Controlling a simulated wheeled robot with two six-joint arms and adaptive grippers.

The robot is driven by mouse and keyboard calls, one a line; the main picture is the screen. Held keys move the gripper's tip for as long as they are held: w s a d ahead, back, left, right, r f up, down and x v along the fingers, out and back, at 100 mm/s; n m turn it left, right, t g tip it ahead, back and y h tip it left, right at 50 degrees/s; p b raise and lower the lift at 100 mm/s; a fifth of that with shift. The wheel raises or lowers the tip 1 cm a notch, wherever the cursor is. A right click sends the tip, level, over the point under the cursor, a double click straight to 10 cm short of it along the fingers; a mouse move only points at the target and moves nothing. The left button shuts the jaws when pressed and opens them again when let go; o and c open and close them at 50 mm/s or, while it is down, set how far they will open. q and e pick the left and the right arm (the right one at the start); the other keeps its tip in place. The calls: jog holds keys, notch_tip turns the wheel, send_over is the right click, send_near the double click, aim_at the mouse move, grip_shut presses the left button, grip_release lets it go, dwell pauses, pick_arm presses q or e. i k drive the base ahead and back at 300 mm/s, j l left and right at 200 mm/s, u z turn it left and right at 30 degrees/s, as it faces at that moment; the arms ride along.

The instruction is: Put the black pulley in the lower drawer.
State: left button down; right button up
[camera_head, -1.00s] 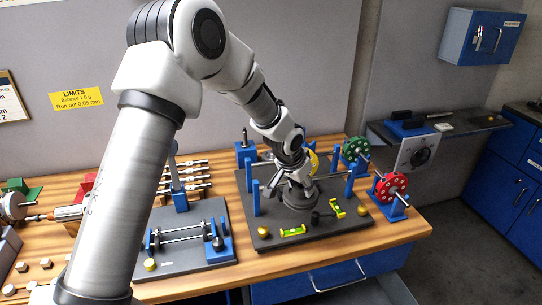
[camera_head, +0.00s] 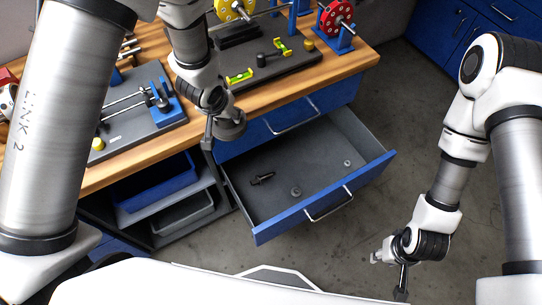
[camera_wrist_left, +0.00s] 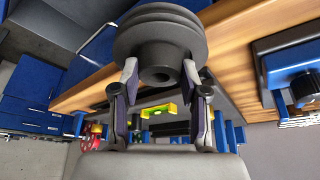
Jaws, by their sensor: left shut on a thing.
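The black pulley (camera_wrist_left: 160,40) is a dark grooved disc with a hub. My left gripper (camera_wrist_left: 160,82) is shut on its hub in the left wrist view. In the head view the pulley (camera_head: 231,126) hangs from my left gripper (camera_head: 210,118) near the bench's front edge, at the back left of the open drawer. The lower drawer (camera_head: 285,205) is pulled out, with a blue front and grey floor. My right gripper (camera_head: 392,268) is low at the right, apart from the drawer; its finger opening is too small to judge.
Inside the drawer lie a dark small part (camera_head: 262,178) and two small grey rings (camera_head: 296,191). Most of its floor is clear. The closed upper drawer (camera_head: 290,118) sits above it. Blue and grey bins (camera_head: 157,190) stand on shelves to the left.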

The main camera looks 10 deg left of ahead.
aim_at(321, 176)
jog(key=i+l+u, duration=0.1)
jog(key=l+u, duration=0.15)
jog(key=l, duration=0.15)
jog(key=i+l+u, duration=0.1)
jog(key=l+u, duration=0.15)
jog(key=l, duration=0.15)
jog(key=l+u, duration=0.25)
jog(key=l, duration=0.15)
jog(key=i+l, duration=0.1)
jog(key=l, duration=0.5)
jog(key=i+l, duration=0.1)
jog(key=l, duration=0.5)
